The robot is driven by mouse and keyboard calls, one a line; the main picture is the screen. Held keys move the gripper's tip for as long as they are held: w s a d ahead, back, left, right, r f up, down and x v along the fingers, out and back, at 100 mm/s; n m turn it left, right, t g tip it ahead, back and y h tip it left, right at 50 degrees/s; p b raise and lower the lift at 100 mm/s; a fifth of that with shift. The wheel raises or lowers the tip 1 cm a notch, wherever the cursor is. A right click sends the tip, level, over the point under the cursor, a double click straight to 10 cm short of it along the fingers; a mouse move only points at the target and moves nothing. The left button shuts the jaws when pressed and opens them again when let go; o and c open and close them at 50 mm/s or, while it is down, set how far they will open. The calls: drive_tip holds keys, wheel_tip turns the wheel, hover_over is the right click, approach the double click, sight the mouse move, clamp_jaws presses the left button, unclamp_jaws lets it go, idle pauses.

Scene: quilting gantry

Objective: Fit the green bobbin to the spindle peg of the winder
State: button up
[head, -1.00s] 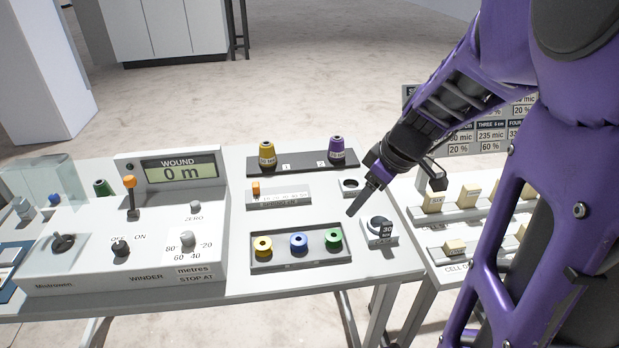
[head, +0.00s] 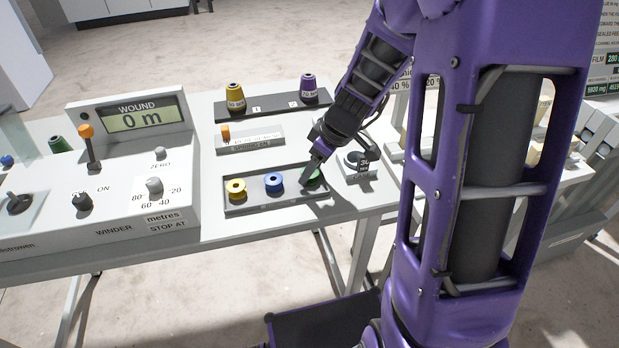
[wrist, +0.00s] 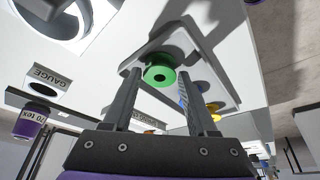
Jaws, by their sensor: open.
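The green bobbin (head: 313,178) sits in the right end of the grey tray (head: 240,208), partly hidden behind my gripper in the head view. My gripper (head: 307,182) is over that end of the tray, its fingers pointing down at the bobbin. I cannot make out the spindle peg clearly.
A blue bobbin (head: 274,183) and a yellow bobbin (head: 236,189) share the tray. Yellow (head: 235,97) and purple (head: 309,88) thread cones stand on a dark rack behind. A gauge block (head: 357,166) is just right of the tray.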

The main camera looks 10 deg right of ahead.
drive_tip(key=shift+f, duration=0.15)
drive_tip(key=shift+c, duration=0.2)
clamp_jaws()
